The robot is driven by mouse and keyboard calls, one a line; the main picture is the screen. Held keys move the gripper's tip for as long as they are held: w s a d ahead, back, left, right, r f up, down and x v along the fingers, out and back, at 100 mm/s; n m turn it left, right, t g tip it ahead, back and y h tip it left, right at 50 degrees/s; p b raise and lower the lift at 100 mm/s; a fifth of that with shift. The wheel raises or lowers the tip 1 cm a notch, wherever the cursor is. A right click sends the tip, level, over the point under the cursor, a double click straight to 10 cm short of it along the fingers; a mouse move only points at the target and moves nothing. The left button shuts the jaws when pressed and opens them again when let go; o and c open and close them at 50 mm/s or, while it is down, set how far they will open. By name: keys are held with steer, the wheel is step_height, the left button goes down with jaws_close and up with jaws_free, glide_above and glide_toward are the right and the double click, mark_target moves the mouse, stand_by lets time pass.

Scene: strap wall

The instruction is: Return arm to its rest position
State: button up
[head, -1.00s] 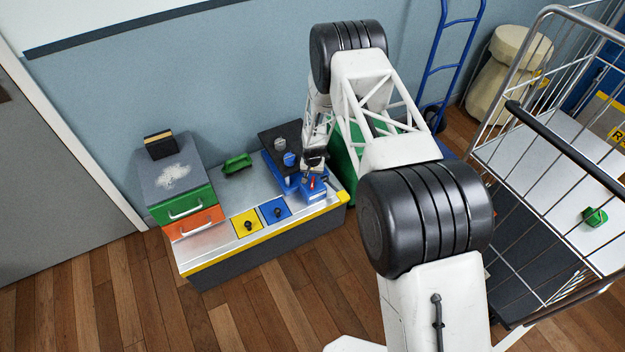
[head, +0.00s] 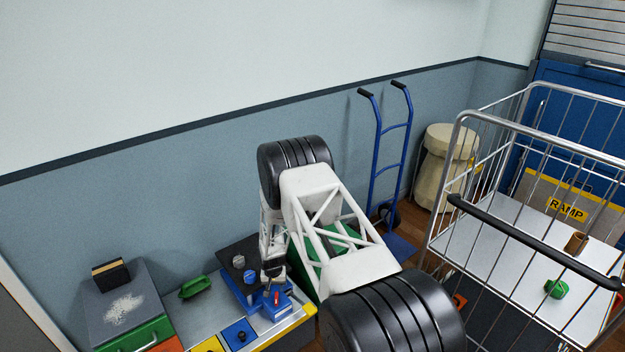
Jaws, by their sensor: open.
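My gripper (head: 273,270) is at the end of my white arm, low over the right end of the metal-topped bench (head: 192,318). It is small in the head view and partly hidden by my own arm. It hangs just above a blue block with a red part on top (head: 277,305), at the bench's right end. I cannot tell whether it touches that block. The jaws are open, and I see nothing held between them.
Drawers (head: 118,305) with a dark block on top stand at the bench's left. A blue hand truck (head: 378,150) leans on the wall. A wire cage cart (head: 530,215) holding a green item (head: 556,288) fills the right.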

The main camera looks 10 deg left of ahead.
steer(key=d+r, duration=0.4)
steer(key=r, duration=0.6)
steer(key=d+r, duration=0.4)
steer(key=r, duration=0.5)
steer(key=d+r, duration=0.4)
steer(key=r, duration=0.6)
steer(key=s+d+r, duration=0.3)
steer(key=d+r, duration=0.1)
steer(key=r, duration=0.3)
steer(key=s+d+r+m+t, duration=0.1)
steer(key=s+d+r, duration=0.2)
steer(key=d+r, duration=0.3)
steer(key=s+d+r, duration=0.3)
steer(key=r, duration=0.5)
steer(key=s+d+r+t, duration=0.1)
steer(key=s+d+r, duration=0.55)
steer(key=s, duration=0.35)
steer(key=s+d+r, duration=0.6)
steer(key=s+r, duration=0.2)
steer(key=s, duration=0.1)
steer(key=s+d+r, duration=0.1)
steer(key=s+d, duration=0.2)
steer(key=s, duration=0.7)
steer(key=s+d+r+m, duration=0.1)
steer(key=s+d, duration=0.2)
steer(key=s, duration=0.8)
steer(key=shift+s+d+t, duration=0.2)
steer(key=shift+d+t, duration=0.1)
steer(key=shift+d, duration=0.05)
